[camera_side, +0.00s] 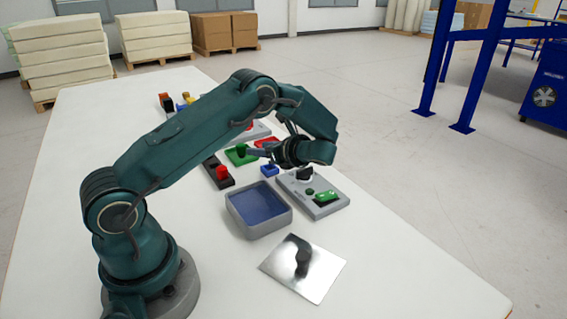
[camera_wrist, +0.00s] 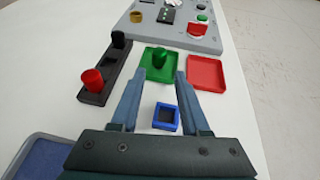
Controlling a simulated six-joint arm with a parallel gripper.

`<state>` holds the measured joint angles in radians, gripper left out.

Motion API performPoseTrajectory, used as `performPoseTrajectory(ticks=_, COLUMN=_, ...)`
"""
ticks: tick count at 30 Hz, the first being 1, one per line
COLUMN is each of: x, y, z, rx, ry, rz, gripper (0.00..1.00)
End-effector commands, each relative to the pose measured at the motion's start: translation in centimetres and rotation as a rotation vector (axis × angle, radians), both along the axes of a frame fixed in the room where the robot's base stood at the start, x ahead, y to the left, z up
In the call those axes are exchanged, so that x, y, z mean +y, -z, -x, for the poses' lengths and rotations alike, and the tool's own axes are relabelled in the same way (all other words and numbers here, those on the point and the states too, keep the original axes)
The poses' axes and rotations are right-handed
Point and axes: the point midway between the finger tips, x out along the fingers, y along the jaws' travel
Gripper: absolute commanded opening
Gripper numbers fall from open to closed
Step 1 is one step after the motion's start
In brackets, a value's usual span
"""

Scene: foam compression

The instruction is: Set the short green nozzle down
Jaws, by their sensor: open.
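The short green nozzle (camera_wrist: 159,57) stands upright in the green square tray (camera_wrist: 151,73) in the wrist view. In the side view the green tray (camera_side: 236,160) lies just left of my gripper (camera_side: 250,151). In the wrist view my gripper (camera_wrist: 158,75) is open and empty, with its two fingertips apart at the near left and right corners of the green tray. The nozzle shows between and beyond the tips, and no finger visibly touches it.
A black rack (camera_wrist: 107,72) with a red nozzle (camera_wrist: 93,80) stands left. A red tray (camera_wrist: 207,72) is at right, a small blue tray (camera_wrist: 166,117) nearer. A grey panel (camera_wrist: 181,40) lies beyond. The grey-rimmed bin (camera_side: 258,232) and metal plate (camera_side: 318,270) are nearer the side camera.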

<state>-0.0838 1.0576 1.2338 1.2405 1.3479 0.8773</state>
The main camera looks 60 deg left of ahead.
Motion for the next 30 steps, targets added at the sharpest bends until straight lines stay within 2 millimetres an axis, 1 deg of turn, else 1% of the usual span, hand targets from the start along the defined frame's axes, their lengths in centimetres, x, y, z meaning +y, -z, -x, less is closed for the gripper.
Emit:
performPoseTrajectory(ticks=5, x=-1.2, y=-1.2, z=0.4, rx=-0.064, ry=-0.029, rz=0.042, gripper=0.46)
performPoseTrajectory(ticks=8, x=-2.5, y=-2.7, z=1.1, rx=-0.17, ry=-0.079, rz=0.11, gripper=0.46)
performPoseTrajectory(ticks=12, x=-5.3, y=-5.0, z=2.9, rx=-0.361, ry=-0.181, rz=0.243, gripper=0.46)
performPoseTrajectory(ticks=17, x=-8.9, y=-7.1, z=5.3, rx=-0.578, ry=-0.309, rz=0.401, gripper=0.46)
performPoseTrajectory(ticks=18, x=-9.8, y=-7.6, z=5.9, rx=-0.631, ry=-0.344, rz=0.441, gripper=0.46)
performPoseTrajectory(ticks=24, x=-14.6, y=-9.5, z=9.2, rx=-0.883, ry=-0.526, rz=0.648, gripper=0.46)
performPoseTrajectory(ticks=30, x=-19.4, y=-10.6, z=12.5, rx=-1.106, ry=-0.734, rz=0.865, gripper=0.46)
